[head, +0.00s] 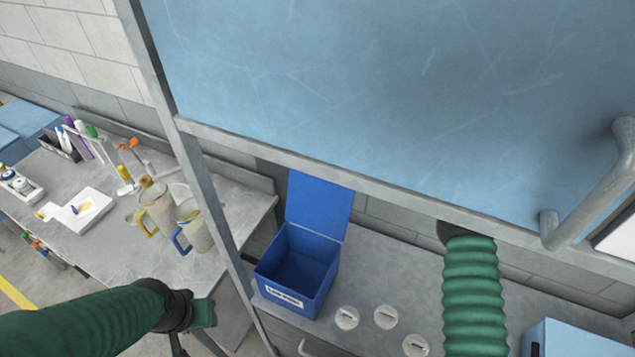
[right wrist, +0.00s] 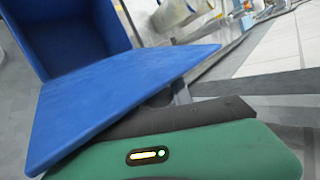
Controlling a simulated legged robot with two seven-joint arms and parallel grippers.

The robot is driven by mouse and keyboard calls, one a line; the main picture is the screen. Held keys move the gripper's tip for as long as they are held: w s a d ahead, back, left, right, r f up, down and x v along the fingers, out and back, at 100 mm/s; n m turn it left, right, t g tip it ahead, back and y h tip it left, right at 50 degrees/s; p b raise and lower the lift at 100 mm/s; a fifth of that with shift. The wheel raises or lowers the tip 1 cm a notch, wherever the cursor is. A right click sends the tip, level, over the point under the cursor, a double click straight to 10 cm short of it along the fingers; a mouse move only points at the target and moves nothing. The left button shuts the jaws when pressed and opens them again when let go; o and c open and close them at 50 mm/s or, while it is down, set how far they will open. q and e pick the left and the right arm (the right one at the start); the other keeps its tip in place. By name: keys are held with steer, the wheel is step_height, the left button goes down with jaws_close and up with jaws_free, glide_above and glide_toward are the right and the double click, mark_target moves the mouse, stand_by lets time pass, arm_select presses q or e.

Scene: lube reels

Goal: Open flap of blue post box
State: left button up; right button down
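The blue post box (head: 297,270) stands on the grey bench, with a white label on its front. Its flap (head: 320,204) stands up at the back edge, and the inside of the box shows. In the right wrist view the flap (right wrist: 125,82) reaches out from the open box (right wrist: 75,30). My right gripper (right wrist: 170,140) is a green and black part close beside the flap; I cannot tell whether they touch. In the head view its tip is hidden behind the frame rail. My left gripper (head: 200,312) is at the lower left, away from the box; its fingers are unclear.
A grey frame post (head: 215,190) and rail (head: 330,172) with a large blue panel (head: 380,80) stand in front of the bench. Three white round lids (head: 386,317) lie right of the box. Jugs (head: 157,207) and tools stand on the left table.

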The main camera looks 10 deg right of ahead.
steer(key=c, duration=1.1)
jaws_free()
steer(key=shift+d+r, duration=0.1)
steer(key=shift+d, duration=0.05)
steer(key=shift+c, duration=0.2)
steer(key=shift+d+r+b, duration=0.25)
steer(key=shift+d+b, duration=0.05)
steer(key=shift+b, duration=0.05)
steer(key=b+v, duration=0.4)
steer(key=v, duration=1.2)
steer(key=shift+s+a+f, duration=0.1)
steer(key=shift+s, duration=0.05)
